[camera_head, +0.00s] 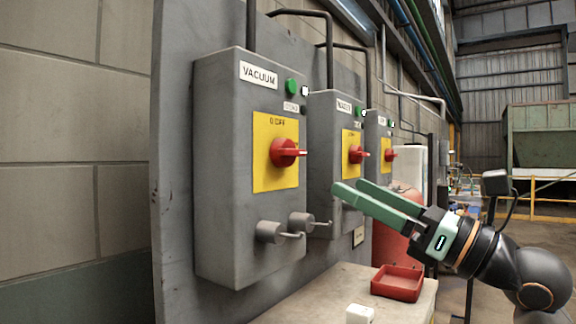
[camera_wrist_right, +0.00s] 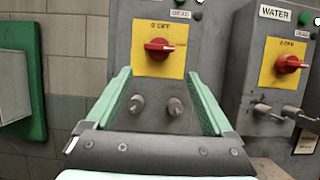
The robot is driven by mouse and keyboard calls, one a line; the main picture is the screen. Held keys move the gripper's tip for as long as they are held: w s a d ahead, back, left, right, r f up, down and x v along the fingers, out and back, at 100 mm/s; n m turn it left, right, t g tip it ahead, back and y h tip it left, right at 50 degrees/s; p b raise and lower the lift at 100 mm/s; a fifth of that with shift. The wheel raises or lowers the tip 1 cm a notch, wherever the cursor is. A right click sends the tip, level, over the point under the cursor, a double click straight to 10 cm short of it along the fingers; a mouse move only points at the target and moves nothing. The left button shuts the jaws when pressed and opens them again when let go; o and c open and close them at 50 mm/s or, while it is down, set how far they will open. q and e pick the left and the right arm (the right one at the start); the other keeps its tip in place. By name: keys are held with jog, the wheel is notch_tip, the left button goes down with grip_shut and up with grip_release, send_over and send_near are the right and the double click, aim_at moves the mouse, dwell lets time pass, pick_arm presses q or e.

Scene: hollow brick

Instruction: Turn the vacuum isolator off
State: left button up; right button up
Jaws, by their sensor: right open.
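The vacuum isolator is a grey wall box (camera_head: 222,150) labelled VACUUM, with a yellow plate (camera_head: 264,180) marked "0 OFF" at its top. Its red rotary knob (camera_head: 284,152) has its handle lying horizontal, with the pale pointer toward the right. In the right wrist view the knob (camera_wrist_right: 159,47) sits just beyond and between the fingertips, slightly above them. My right gripper (camera_head: 347,188) is open and empty, in front of the boxes, right of and lower than the vacuum knob in the head view. It also shows in the wrist view (camera_wrist_right: 158,74). My left gripper is out of view.
Two metal fittings (camera_head: 271,232) stick out below the vacuum plate. The WATER box (camera_head: 322,150) and a third box (camera_head: 372,140) stand beside it, with similar red knobs. A ledge (camera_head: 330,300) below holds a red tray (camera_head: 398,282) and a small white object (camera_head: 360,313).

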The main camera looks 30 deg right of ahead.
jog(key=p, duration=0.4)
send_near(289, 157)
jog(key=w+r, duration=0.2)
jog(key=x, duration=0.1)
jog(key=p+x, duration=0.1)
jog(key=x, duration=0.1)
jog(key=p+x, duration=0.1)
jog(key=x, duration=0.1)
jog(key=shift+w+a+f, duration=0.1)
jog(key=shift+a+f, duration=0.15)
jog(key=shift+a, duration=0.1)
jog(key=shift+w+a, duration=0.2)
jog(key=shift+w, duration=0.25)
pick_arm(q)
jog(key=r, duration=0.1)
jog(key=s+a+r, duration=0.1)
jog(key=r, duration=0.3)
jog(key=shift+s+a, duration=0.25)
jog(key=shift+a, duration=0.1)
pick_arm(e)
jog(key=shift+c, duration=0.4)
jog(key=c, duration=1)
